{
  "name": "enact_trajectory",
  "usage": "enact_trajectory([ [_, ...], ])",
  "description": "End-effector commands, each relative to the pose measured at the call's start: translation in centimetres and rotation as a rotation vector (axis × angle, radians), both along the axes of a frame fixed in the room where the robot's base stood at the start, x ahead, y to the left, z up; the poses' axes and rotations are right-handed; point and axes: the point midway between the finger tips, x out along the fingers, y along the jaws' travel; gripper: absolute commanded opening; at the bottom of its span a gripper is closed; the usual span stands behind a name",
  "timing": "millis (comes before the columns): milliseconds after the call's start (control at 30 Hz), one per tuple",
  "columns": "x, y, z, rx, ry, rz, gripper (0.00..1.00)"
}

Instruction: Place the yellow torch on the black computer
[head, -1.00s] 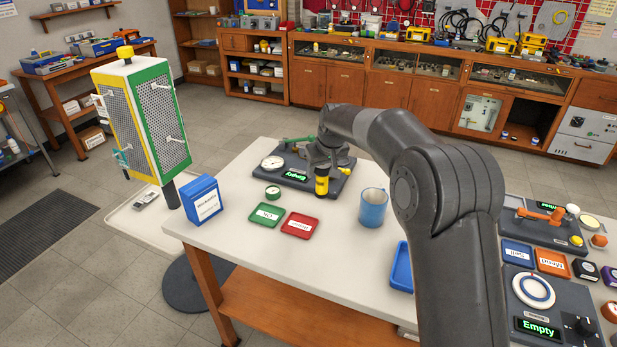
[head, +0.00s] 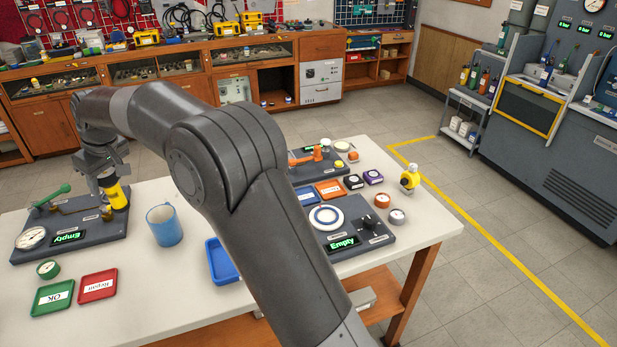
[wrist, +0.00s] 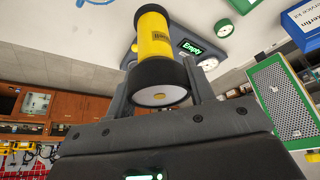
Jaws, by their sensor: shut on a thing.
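The yellow torch (head: 118,197), with black ends, is between the fingers of my gripper (head: 109,182) at the left of the head view. It appears upright, over or beside the right edge of a dark grey board (head: 90,240) with a green "Empty" display; I cannot tell whether it touches the board. In the wrist view the torch (wrist: 155,42) shows its yellow body and broad black end close up, between the fingers of my gripper (wrist: 158,92). I cannot pick out a black computer in either view.
A blue mug (head: 164,226) stands right of the torch. A green tray (head: 52,298), red tray (head: 98,286) and blue tray (head: 221,262) lie nearer. A second dark board (head: 372,246) with a display is at the right. My arm crosses the middle of the view.

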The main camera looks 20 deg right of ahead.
Motion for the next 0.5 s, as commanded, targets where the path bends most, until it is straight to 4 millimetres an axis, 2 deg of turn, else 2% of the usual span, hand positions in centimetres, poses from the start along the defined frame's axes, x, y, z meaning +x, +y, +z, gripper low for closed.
enact_trajectory([
  [33, 0.1, 0.0, 1.4, 0.002, -0.005, 0.000, 0.01],
  [200, 0.2, -0.4, 3.8, 0.001, -0.002, -0.006, 0.01],
  [367, 1.7, -3.4, 3.6, 0.000, 0.000, -0.043, 0.01],
  [500, 3.2, -6.9, 3.6, 0.000, 0.001, -0.084, 0.01],
])
